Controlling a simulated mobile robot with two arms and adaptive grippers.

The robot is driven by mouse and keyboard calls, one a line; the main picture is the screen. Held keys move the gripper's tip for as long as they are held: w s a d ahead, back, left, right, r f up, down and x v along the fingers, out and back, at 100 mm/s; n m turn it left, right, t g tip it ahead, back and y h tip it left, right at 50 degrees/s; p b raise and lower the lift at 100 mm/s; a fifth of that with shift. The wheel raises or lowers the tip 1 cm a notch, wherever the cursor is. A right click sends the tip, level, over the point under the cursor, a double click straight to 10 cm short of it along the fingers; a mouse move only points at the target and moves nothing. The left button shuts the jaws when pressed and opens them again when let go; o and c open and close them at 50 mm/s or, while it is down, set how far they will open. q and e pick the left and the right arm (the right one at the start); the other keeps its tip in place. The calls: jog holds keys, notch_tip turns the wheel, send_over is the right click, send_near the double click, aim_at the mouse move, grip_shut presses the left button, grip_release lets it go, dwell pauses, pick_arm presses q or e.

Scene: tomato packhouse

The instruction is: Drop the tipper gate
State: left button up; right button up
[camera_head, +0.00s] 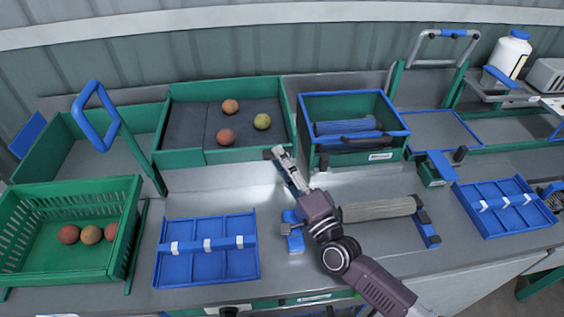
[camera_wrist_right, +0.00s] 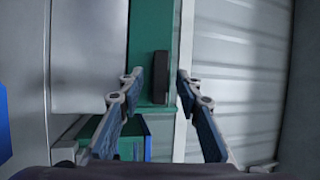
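The green tipper tray (camera_head: 200,157) stands at the back centre with a dark lining and three tomatoes in it. A seam splits its front wall; I cannot tell for certain which panel is the gate. A small black tab (camera_head: 267,154) sits at the right of that wall. My right gripper (camera_head: 281,157) is beside the tab at the tray's front right corner. In the right wrist view, my right gripper (camera_wrist_right: 157,84) is open and empty, with a black tab (camera_wrist_right: 160,78) on a green wall ahead between its fingers, apparently untouched. My left gripper is not in view.
A green bin with blue trim (camera_head: 405,146) stands right of the tipper. A blue loop handle (camera_head: 90,112) rises at left. A green crate (camera_head: 65,270) with tomatoes is front left. Blue divided trays (camera_head: 205,275) and a grey roller (camera_head: 378,210) lie on the bench.

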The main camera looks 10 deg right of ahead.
jog(key=shift+s, duration=0.1)
jog(key=r+v, duration=0.2)
jog(key=v, duration=1.4)
jog(key=shift+s+d+r, duration=0.2)
jog(key=shift+s+d, duration=0.15)
jog(key=shift+s, duration=0.1)
